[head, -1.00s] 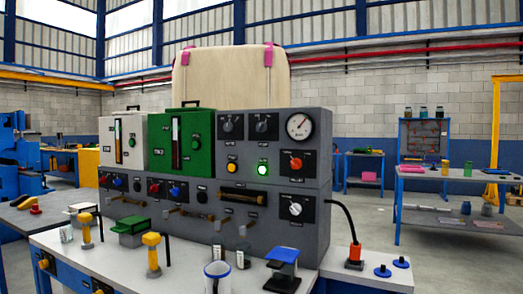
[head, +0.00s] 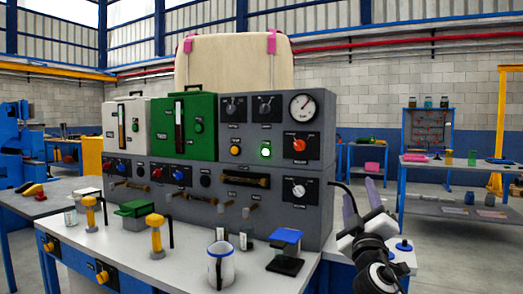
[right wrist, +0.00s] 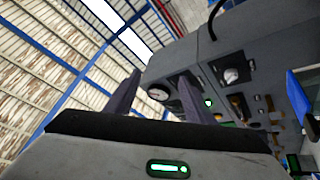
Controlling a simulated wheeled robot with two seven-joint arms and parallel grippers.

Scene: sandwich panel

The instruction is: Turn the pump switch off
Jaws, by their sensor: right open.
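The grey control panel (head: 320,215) stands at the back of the white bench. Its upper part carries two black rotary switches, one on the left (head: 235,107) and one on the right (head: 266,106). An orange-red knob (head: 299,145) sits below the gauge, and a white knob (head: 298,190) is lower down. The labels are too small to read, so I cannot tell which is the pump switch. My right gripper (head: 361,202) is open and empty, right of the panel and apart from it. Its fingers (right wrist: 158,84) point upward in the right wrist view. My left gripper is not in view.
A lit green button (head: 265,151) and a pressure gauge (head: 303,107) are on the panel. The space above the bench's right end is mostly free.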

